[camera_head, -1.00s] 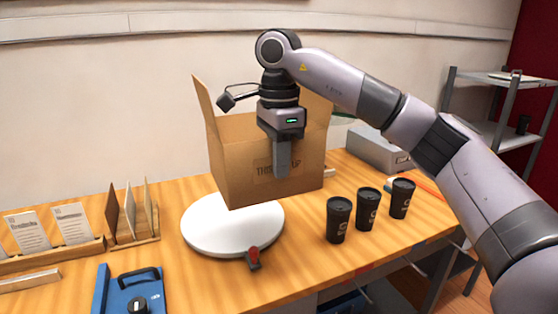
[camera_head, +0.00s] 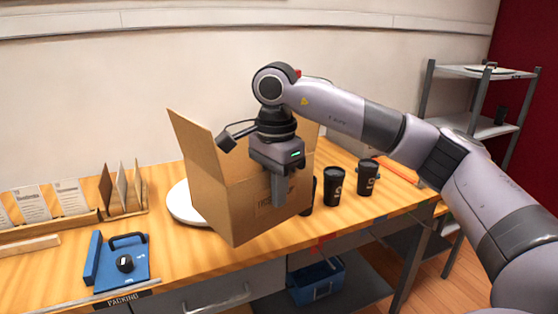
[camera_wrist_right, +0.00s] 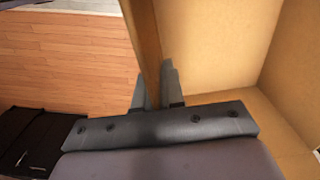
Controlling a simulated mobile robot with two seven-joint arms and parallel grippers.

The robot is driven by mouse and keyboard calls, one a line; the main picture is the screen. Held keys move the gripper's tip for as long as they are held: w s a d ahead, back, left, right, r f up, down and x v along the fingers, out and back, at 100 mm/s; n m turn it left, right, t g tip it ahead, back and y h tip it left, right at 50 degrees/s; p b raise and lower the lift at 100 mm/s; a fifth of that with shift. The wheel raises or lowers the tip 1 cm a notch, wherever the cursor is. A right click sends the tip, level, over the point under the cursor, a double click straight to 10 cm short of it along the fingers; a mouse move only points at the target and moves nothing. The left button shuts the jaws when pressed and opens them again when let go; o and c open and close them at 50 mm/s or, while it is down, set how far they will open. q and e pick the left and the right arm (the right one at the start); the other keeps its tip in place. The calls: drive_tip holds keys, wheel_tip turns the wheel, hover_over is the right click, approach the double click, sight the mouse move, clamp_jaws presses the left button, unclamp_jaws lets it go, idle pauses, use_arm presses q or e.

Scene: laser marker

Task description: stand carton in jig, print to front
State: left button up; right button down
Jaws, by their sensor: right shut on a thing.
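A brown open-topped carton (camera_head: 220,205) is held in the air over the front of the bench. It is turned with a corner toward me, and one flap stands up at its left. My right gripper (camera_head: 281,188) is shut on its near right wall, over a faint printed label that the finger partly hides. In the right wrist view the fingers (camera_wrist_right: 156,92) straddle the carton wall (camera_wrist_right: 148,45), with the carton's inside to the right. A blue fixture (camera_head: 138,272) with a black handle and knob, possibly the jig, sits at the bench's front left. My left gripper is not in view.
A white round turntable (camera_head: 181,205) is partly hidden behind the carton. Black cups (camera_head: 334,188) stand to the right, one mostly hidden by the carton. Wooden card racks (camera_head: 124,208) stand at the left. A blue bin (camera_head: 316,282) sits below the bench.

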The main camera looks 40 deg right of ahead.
drive_tip(key=s+a+f+n, duration=0.3)
drive_tip(key=f+n, duration=0.3)
drive_tip(key=f, duration=0.3)
drive_tip(key=s+a+f+n, duration=0.3)
drive_tip(key=f+n, duration=0.2)
drive_tip(key=f, duration=0.5)
drive_tip(key=s+a+f+n, duration=0.3)
drive_tip(key=f+n, duration=0.3)
drive_tip(key=f, duration=0.3)
drive_tip(key=shift+a+f+n, duration=0.25)
drive_tip(key=shift+a+n, duration=0.05)
drive_tip(key=shift+a, duration=0.15)
